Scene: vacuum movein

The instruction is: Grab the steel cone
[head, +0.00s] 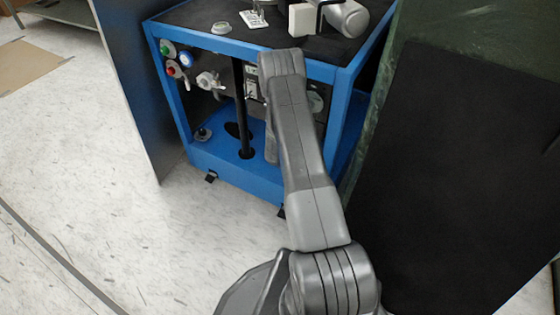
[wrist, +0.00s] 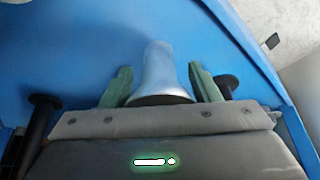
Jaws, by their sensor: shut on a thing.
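The steel cone (wrist: 158,72) shows in the wrist view as a shiny silver shape, narrower at the top and flaring to a dark rim nearest my palm. My gripper (wrist: 160,82) has one green finger on each side of it, shut on the cone. Blue surface fills the picture beyond the cone. In the head view the gripper and the cone are hidden behind my own grey arm, which reaches over to the front of the blue cart (head: 222,174).
The cart has a black top with small items, a front panel with coloured knobs (head: 186,60) and a black post (head: 241,110). Dark panels stand left (head: 135,85) and right (head: 460,170) of it. Pale floor (head: 110,220) is clear at the front left.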

